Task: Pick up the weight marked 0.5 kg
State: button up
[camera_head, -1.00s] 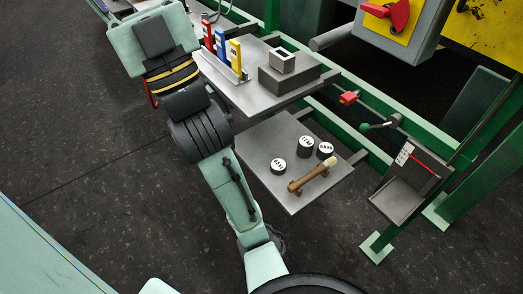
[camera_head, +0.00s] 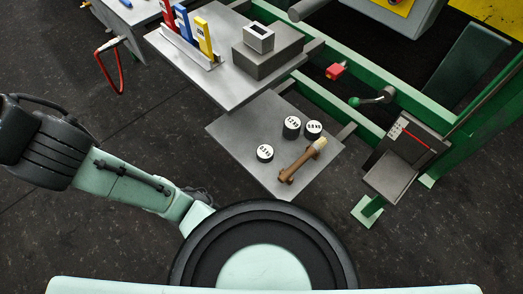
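Three short dark cylindrical weights with white labelled tops stand on the lower grey metal shelf (camera_head: 235,128). The front-left weight (camera_head: 265,154) is the lowest and seems to read 0.5 kg, though the print is too small to be sure. The middle weight (camera_head: 291,128) is the tallest and seems to read 1.2 kg. The right weight (camera_head: 313,130) stands close beside it, and its label, perhaps 0.8 kg, is unclear. My arm reaches to the left edge of the picture, away from the shelf. My gripper is out of view.
A brown-handled brush (camera_head: 301,161) lies beside the weights. The upper shelf (camera_head: 220,88), with coloured holders and a grey box (camera_head: 268,52), stands behind and left. Green frame rails and a lever (camera_head: 375,98) lie to the right.

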aim_at(266, 153)
jog(key=k+j+z, duration=0.3)
jog(key=j, duration=0.4)
jog(key=k+j+z, duration=0.3)
jog(key=j, duration=0.35)
jog(key=k+j+z, duration=0.3)
jog(key=k+j, duration=0.25)
jog(key=i+l, duration=0.1)
jog(key=i, duration=0.35)
